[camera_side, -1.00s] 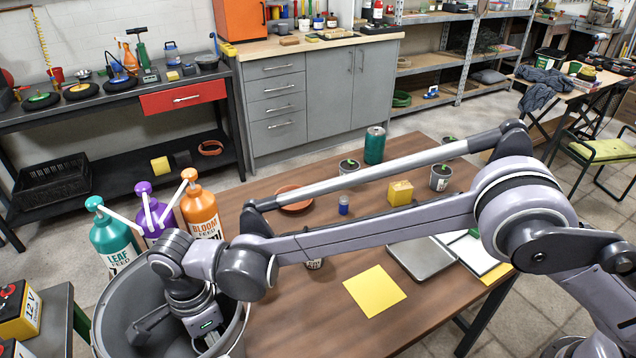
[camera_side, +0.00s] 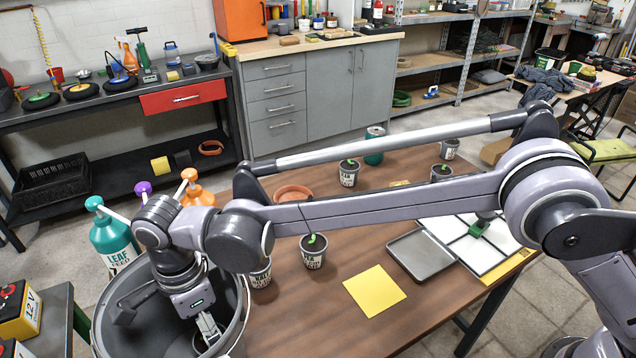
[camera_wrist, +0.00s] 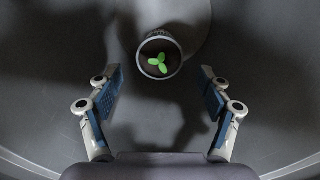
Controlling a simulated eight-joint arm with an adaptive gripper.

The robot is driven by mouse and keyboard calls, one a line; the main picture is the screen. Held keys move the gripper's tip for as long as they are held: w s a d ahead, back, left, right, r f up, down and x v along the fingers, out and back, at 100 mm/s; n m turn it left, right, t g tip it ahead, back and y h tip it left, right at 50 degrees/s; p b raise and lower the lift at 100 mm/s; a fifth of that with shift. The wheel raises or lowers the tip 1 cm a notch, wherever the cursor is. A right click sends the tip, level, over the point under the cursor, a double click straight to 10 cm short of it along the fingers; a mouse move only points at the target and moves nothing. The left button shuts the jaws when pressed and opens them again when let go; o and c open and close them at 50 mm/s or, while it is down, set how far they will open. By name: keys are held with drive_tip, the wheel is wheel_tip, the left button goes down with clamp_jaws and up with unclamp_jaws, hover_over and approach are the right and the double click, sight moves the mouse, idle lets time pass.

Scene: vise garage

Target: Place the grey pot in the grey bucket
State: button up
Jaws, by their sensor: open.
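The grey bucket (camera_side: 128,312) stands at the lower left, beside the table. My gripper (camera_side: 208,328) points down inside it. In the wrist view, my gripper (camera_wrist: 161,88) is open, with its two fingers spread apart. A small grey pot (camera_wrist: 159,56) with a green seedling is inside the bucket, beyond the fingertips and between their lines. The fingers do not touch it. It appears roughly upright, seen from above. In the side view it is mostly hidden by the gripper and the bucket wall.
More seedling pots stand on the table, including one near the middle (camera_side: 313,252) and one farther back (camera_side: 348,174). A yellow sheet (camera_side: 374,290), a grey tray (camera_side: 420,254) and a white gridded board (camera_side: 476,243) lie there. Feed bottles (camera_side: 112,240) stand behind the bucket.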

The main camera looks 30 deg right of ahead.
wheel_tip(320, 180, up, 7)
drive_tip(key=shift+f, duration=0.15)
idle(0.4)
wheel_tip(320, 180, up, 5)
drive_tip(key=s+n+y, duration=0.2)
drive_tip(key=n, duration=0.2)
drive_tip(key=w+d+r+n+t, duration=0.2)
drive_tip(key=d+n, duration=0.1)
drive_tip(key=d, duration=0.9)
drive_tip(key=w+d+r+n+t, duration=0.1)
drive_tip(key=w+d+r+n, duration=0.15)
drive_tip(key=d, duration=1.05)
drive_tip(key=s+d+f+n+t, duration=0.1)
drive_tip(key=s+d+f+n, duration=0.1)
drive_tip(key=d, duration=0.5)
drive_tip(key=s+d+f+n+t+h, duration=0.1)
drive_tip(key=s+d+f+n, duration=0.1)
drive_tip(key=s+d, duration=0.3)
drive_tip(key=s+d+f+n+t+h, duration=0.1)
drive_tip(key=s+d+f+n+t, duration=0.1)
drive_tip(key=d, duration=0.8)
drive_tip(key=shift+s+f+n, duration=0.35)
drive_tip(key=shift+s+f, duration=0.2)
drive_tip(key=shift+s, duration=0.6)
